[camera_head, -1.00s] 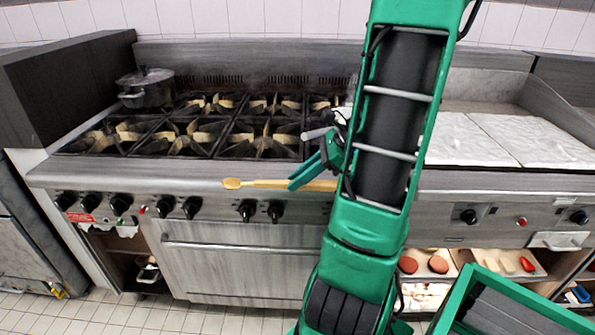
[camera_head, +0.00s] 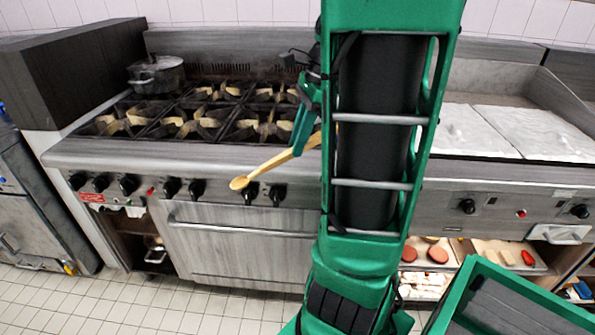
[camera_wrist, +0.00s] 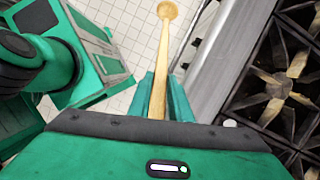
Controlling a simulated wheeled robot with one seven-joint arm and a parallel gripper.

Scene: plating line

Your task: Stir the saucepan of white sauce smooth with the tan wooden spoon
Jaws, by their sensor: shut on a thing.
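My gripper (camera_head: 302,138) is shut on the handle of the tan wooden spoon (camera_head: 270,165), in front of the range's front edge. The spoon slants down to the left, with its round bowl as the free end. In the wrist view, the gripper (camera_wrist: 166,88) holds the spoon (camera_wrist: 163,50) between its fingers, and the bowl points away over the tiled floor. The saucepan of white sauce does not show in either current view; my arm covers part of the cooktop in the head view.
A lidded grey pot (camera_head: 157,76) stands at the back left of the burners (camera_head: 190,122). White-covered flat tops (camera_head: 545,133) lie to the right. Control knobs (camera_head: 129,184) line the front. Trays with food (camera_head: 428,254) sit on a low shelf at right.

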